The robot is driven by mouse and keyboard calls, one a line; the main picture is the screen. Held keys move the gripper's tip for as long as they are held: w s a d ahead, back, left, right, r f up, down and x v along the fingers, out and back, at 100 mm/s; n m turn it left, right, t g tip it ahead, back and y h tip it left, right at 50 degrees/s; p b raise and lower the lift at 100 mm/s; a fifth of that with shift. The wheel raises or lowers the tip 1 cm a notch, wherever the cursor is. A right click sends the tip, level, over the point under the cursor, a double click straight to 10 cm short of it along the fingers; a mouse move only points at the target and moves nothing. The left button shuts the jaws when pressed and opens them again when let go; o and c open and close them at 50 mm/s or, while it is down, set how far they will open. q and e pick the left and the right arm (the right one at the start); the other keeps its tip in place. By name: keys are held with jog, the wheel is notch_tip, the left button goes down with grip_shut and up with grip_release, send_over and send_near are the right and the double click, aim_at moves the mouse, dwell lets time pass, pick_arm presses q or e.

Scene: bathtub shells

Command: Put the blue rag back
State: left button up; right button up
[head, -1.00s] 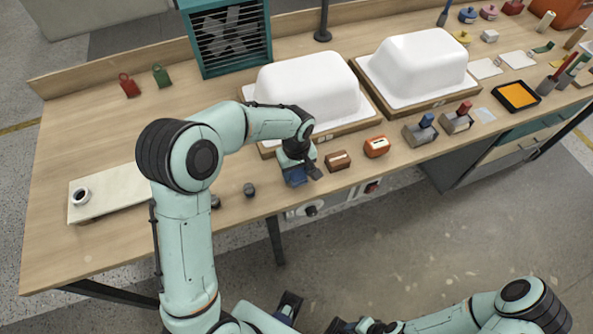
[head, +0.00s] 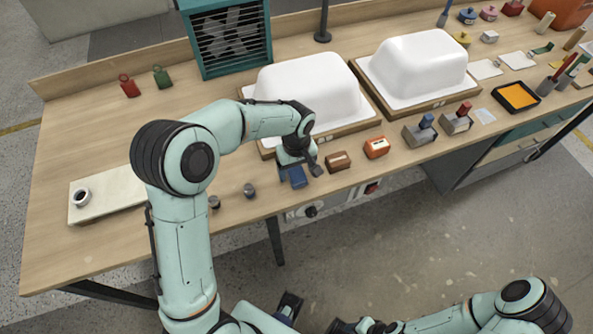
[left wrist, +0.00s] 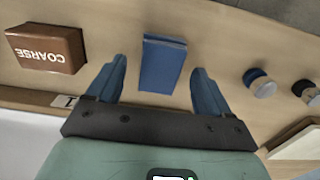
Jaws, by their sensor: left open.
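The blue rag (head: 299,177) looks like a small folded blue block near the front edge of the workbench, left of a brown block. It also shows in the left wrist view (left wrist: 163,63), flat on the wood. My left gripper (head: 296,161) is just over it, pointing down. In the left wrist view my left gripper (left wrist: 158,85) is open, with one blue finger on each side of the rag and visible gaps to both. My right arm (head: 470,312) shows at the bottom right; its jaw state is unclear.
The brown COARSE block (head: 338,161) stands close right of the rag, then an orange block (head: 376,146). Small dark knobs (head: 250,190) stand to the left. White tub shells (head: 308,86) lie behind the gripper. A pale board (head: 110,192) with a cup lies left.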

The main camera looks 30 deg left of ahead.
aim_at(296, 172)
pick_arm(q)
notch_tip(296, 172, up, 10)
jog(key=p, duration=0.1)
pick_arm(e)
jog(key=shift+w+r, duration=0.2)
jog(key=shift+r, duration=0.4)
pick_arm(q)
jog(key=shift+s, duration=0.1)
